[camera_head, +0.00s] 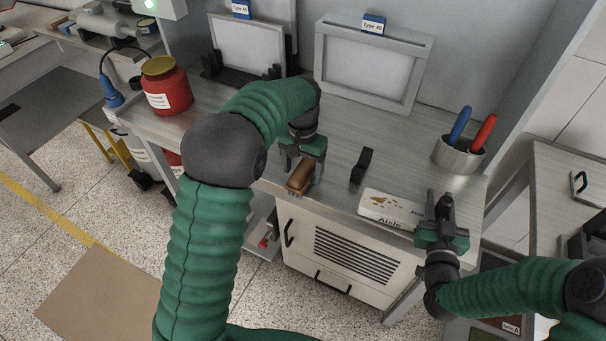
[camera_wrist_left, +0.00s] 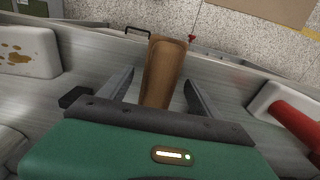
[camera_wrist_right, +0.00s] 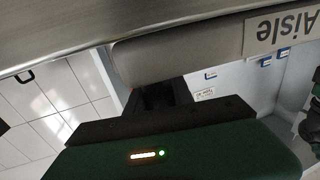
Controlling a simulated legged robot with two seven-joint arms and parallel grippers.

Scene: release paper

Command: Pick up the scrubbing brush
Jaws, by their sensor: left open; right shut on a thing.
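The scrubbing brush, a brown wooden block (camera_head: 300,177), lies near the front edge of the bench; its bristles are not visible. My left gripper (camera_head: 301,160) is directly over it, open. In the left wrist view the brush (camera_wrist_left: 163,72) shows between the two spread fingers (camera_wrist_left: 158,92), with a gap on each side. My right gripper (camera_head: 440,207) is shut on the right end of a pale, brown-stained block (camera_head: 385,203) labelled "Aisle". The held block (camera_wrist_right: 180,50) also shows in the right wrist view, where the fingertips are mostly hidden.
A small black holder (camera_head: 361,166) stands between the brush and the pale block. A metal cup (camera_head: 459,155) with blue and red handles is at the back right. A red jar (camera_head: 166,88) is at the left. Framed panels (camera_head: 369,68) stand at the back.

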